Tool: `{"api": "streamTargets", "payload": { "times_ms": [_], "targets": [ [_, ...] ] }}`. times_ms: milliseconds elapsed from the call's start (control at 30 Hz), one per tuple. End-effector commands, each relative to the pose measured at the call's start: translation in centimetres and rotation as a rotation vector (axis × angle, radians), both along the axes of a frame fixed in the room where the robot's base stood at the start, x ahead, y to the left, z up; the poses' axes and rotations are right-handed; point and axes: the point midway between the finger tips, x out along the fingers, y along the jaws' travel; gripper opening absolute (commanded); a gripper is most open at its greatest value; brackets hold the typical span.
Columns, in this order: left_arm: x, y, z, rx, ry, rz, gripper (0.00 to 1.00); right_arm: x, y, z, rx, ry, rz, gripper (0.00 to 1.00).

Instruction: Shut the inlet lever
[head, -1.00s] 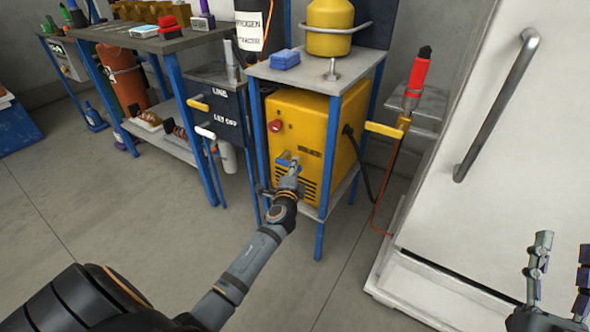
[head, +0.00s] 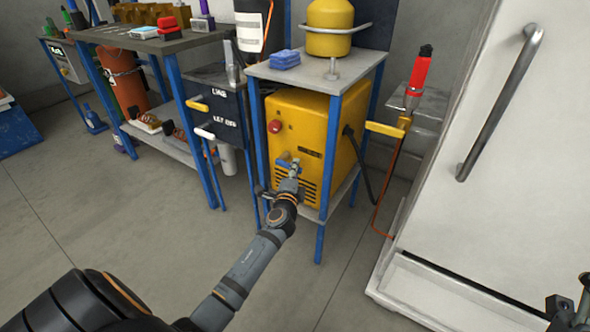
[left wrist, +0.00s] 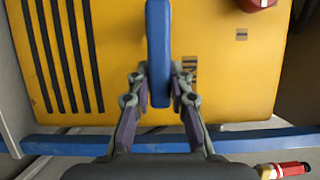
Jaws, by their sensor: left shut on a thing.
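A blue lever (head: 284,162) sits on the front of the yellow machine (head: 320,130). My left gripper (head: 293,172) is shut on it. In the left wrist view the blue lever (left wrist: 158,30) stands upright in the picture between the fingertips of that gripper (left wrist: 160,72), which touch its two sides. Other levers show too: a yellow one (head: 385,130) right of the machine, and yellow (head: 199,106) and white (head: 205,133) ones on the dark panel. No readable label tells which is the inlet lever. My right gripper (head: 571,300) is partly cut off at the lower right corner.
The machine stands on the lower shelf of a blue-legged stand (head: 319,240). A red knob (head: 274,126) is on its front, and a dark cable leaves its right side. A white cabinet (head: 480,215) stands at the right. The floor in front is clear.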

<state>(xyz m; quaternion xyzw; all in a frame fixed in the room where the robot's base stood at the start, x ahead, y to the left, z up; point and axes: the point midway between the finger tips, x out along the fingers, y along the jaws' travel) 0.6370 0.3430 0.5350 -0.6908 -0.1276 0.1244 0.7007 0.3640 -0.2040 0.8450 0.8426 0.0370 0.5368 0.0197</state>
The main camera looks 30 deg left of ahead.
Motion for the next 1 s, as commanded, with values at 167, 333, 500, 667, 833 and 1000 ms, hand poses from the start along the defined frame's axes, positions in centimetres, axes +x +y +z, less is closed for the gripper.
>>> {"api": "streamTargets", "payload": {
  "times_ms": [167, 333, 500, 667, 833, 1000],
  "targets": [
    [-0.1, 0.0, -0.3, 0.002, 0.005, 0.001, 0.31, 0.0, 0.0, 0.0, 0.0, 0.0, 0.0, 0.43],
    [0.0, 0.0, -0.2, 0.001, 0.004, 0.0, 0.43, 0.0, 0.0, 0.0, -0.001, 0.0, 0.0, 0.43],
    [0.0, 0.0, -0.1, 0.0, 0.002, 0.0, 0.43, 0.0, 0.0, 0.0, 0.0, 0.003, 0.0, 0.43],
    [-1.2, -0.4, -0.2, 0.0, 0.003, 0.0, 0.43, 0.1, 0.0, -0.1, 0.001, 0.005, -0.001, 0.43],
    [-5.0, -1.8, -0.3, -0.002, 0.006, 0.0, 0.43, 0.1, 0.0, -0.1, 0.0, 0.004, 0.0, 0.43],
    [-8.6, -3.2, -0.3, -0.002, 0.006, 0.001, 0.43, 0.1, 0.0, -0.1, 0.0, 0.004, 0.0, 0.43]
  ]
}}
